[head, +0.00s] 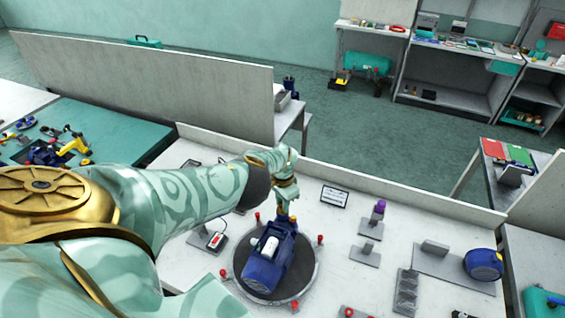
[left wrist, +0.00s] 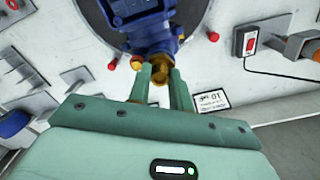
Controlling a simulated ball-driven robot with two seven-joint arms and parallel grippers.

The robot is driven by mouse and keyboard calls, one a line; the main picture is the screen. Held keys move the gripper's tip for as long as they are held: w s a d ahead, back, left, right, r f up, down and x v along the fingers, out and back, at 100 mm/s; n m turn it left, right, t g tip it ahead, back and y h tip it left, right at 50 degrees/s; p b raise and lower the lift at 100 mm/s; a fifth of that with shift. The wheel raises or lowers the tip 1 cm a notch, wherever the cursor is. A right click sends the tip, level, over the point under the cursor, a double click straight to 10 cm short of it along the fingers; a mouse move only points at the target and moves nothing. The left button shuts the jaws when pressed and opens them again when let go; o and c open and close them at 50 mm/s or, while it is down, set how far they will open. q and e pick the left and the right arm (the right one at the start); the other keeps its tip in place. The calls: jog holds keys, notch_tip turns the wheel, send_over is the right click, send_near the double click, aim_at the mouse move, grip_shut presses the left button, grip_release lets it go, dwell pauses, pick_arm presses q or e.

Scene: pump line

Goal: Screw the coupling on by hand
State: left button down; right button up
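The blue pump (head: 271,255) lies on a dark round turntable (head: 308,262) on the white bench; it also shows at the top of the left wrist view (left wrist: 138,22). My left gripper (head: 284,207) is at the pump's far end, pointing down toward it. In the left wrist view the two green fingers (left wrist: 160,78) stand on both sides of a brass coupling (left wrist: 158,72) at the end of the pump's blue neck. The coupling fills the gap between them, so the gripper looks shut on it. The fingers hide part of it, and its thread cannot be seen. My right gripper is out of view.
Red knobs (head: 320,239) stand around the turntable. A small sign (head: 334,196) is behind it. Grey stands (head: 369,229), one with a purple-topped part (head: 379,207), and a blue round housing (head: 484,264) are to the right. A low wall (head: 400,191) closes the bench's back.

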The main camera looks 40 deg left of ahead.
pick_arm(q)
jog(key=m, duration=0.3)
jog(key=shift+m, duration=0.8)
jog(key=c, duration=1)
grip_release()
jog(key=shift+o, duration=0.2)
jog(key=shift+r, duration=0.15)
notch_tip(320, 180, up, 6)
jog(key=p, duration=0.6)
